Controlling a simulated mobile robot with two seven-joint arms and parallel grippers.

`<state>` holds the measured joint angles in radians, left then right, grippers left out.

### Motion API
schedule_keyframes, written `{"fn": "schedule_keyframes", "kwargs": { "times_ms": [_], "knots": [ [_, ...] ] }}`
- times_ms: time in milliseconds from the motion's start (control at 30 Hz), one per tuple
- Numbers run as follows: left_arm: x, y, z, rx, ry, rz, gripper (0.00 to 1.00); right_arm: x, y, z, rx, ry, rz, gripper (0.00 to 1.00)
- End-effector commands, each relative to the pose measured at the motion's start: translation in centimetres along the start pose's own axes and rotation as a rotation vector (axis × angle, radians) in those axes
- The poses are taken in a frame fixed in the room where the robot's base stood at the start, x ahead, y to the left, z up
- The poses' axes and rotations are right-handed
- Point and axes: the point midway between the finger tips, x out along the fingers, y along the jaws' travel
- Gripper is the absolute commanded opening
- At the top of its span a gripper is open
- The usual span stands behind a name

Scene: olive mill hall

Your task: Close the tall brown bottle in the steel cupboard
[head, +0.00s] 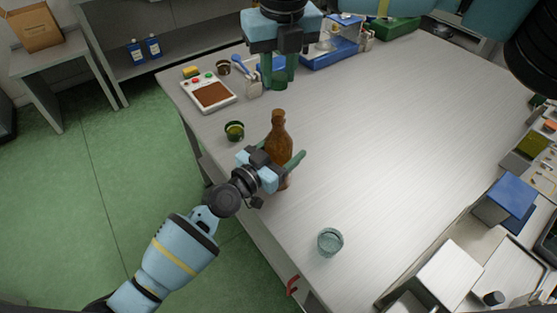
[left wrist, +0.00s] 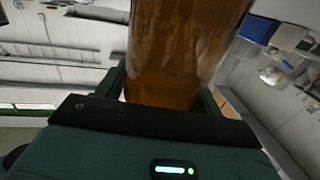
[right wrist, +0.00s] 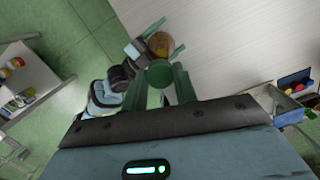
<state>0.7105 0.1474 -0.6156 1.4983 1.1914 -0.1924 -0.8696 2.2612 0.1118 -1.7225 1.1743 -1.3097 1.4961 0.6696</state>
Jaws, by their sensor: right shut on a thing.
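The tall brown bottle (head: 278,128) stands upright on the steel table near its left edge, not in a cupboard. My left gripper (head: 282,165) has its fingers on either side of the bottle's lower body. In the left wrist view the bottle (left wrist: 175,50) fills the space between the fingers, with what looks like a narrow gap. My right gripper (head: 279,75) is above the table, beyond the bottle. It is shut on a round green cap (right wrist: 160,74), apart from the bottle. The bottle's top (right wrist: 159,42) shows just past the cap in the right wrist view.
A green-rimmed cup (head: 234,131) stands left of the bottle, and a clear glass (head: 330,242) near the front edge. A scale-like device (head: 210,94), a dark jar (head: 223,67) and a blue tray (head: 328,57) lie at the back. The table's middle right is clear.

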Motion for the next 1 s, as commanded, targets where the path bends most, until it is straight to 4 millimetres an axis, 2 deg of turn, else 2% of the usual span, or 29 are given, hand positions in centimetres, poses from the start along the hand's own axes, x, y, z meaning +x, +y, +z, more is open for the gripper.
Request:
{"fn": "schedule_keyframes", "kwargs": {
  "times_ms": [67, 333, 533, 833, 1000],
  "knots": [
    [0.0, 0.0, 0.0, 0.0, 0.0, 0.0, 0.56, 0.0, 0.0, 0.0, 0.0, 0.0, 0.0, 0.08],
    [0.0, 0.0, 0.0, 0.0, 0.0, 0.0, 0.21, 0.0, 0.0, 0.0, 0.0, 0.0, 0.0, 0.08],
    [0.0, 0.0, 0.0, 0.0, -0.001, 0.0, 0.2, 0.9, 0.0, -0.1, -0.001, 0.003, 0.0, 0.08],
    [0.0, 0.0, 0.0, 0.0, -0.001, 0.0, 0.2, 4.5, 0.0, -0.5, 0.0, 0.007, 0.001, 0.08],
    [0.0, 0.0, 0.0, 0.0, -0.001, 0.0, 0.2, 5.0, 0.0, -0.5, 0.0, 0.004, 0.0, 0.08]
  ]
}}
